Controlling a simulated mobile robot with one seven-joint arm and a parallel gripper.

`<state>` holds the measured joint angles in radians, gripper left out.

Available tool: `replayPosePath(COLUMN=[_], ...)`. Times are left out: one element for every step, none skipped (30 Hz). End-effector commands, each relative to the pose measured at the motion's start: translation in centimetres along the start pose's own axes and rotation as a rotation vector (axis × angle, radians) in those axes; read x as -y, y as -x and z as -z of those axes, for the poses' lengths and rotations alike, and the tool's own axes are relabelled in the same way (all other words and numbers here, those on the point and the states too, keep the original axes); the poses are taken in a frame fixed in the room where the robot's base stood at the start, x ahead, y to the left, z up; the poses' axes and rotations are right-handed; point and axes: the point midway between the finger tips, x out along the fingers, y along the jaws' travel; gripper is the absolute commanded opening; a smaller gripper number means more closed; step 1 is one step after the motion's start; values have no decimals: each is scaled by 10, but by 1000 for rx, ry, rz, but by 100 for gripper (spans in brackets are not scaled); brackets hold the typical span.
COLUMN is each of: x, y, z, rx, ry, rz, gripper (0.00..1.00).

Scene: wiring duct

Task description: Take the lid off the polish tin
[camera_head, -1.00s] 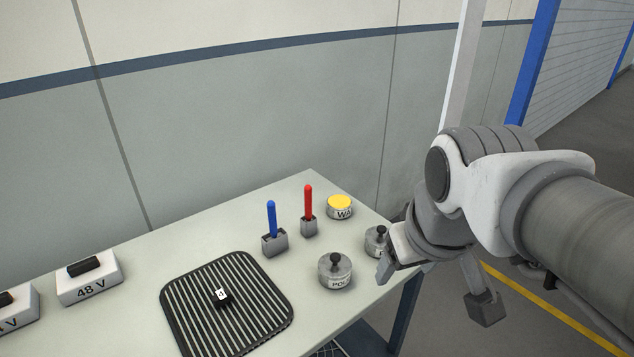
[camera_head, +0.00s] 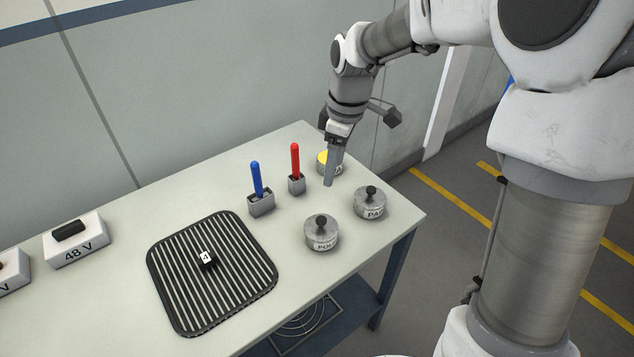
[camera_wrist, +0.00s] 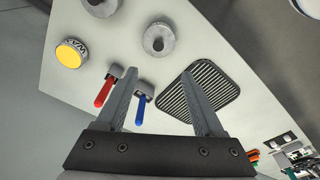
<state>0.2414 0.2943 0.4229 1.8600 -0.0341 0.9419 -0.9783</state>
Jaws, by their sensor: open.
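The polish tin (camera_head: 321,238) is a round grey metal tin, its label partly readable as "POL". Its lid, with a black knob (camera_head: 321,220), sits on it. It stands on the table to the right of the ribbed mat. In the wrist view the polish tin (camera_wrist: 159,40) shows beyond my fingertips, near the top middle. My gripper (camera_head: 331,178) is above the table, behind the polish tin and in front of the yellow-topped tin. In the wrist view my gripper (camera_wrist: 161,76) is open, its fingers spread with nothing between them.
A similar knobbed tin (camera_head: 370,204) stands at the right table edge. A yellow-topped tin (camera_head: 322,160) is partly hidden by my gripper. Red (camera_head: 295,158) and blue (camera_head: 257,180) upright sticks stand in holders left of it. The ribbed mat (camera_head: 165,285) carries a small black piece.

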Motion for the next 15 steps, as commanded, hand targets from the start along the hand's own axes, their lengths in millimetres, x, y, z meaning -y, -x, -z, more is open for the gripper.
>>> replayPosePath(x=[-2,-2,-2,-2,-2,-2,-2,-1,-1,-1,-1,-1,-1,-1,-1], y=[-3,-5,-8,-12,-16,-23,-29,-36,-45,-51,-58,-67,-74,-80,-89], z=[2,2,3,3,3,4,3,3,3,3,3,3,3,3,4], rx=[-3,-4,-5,-6,-5,-6,-5,-5,-4,-4,-4,-4,-4,-4,-4], ry=[12,17,21,24,25,26,26,26,26,25,24,24,25,26,24], rz=[7,10,13,15,16,17,18,18,18,18,18,18,18,18,17], gripper=[70,70,70,70,70,70,70,70,70,70,70,70,70,70,70])
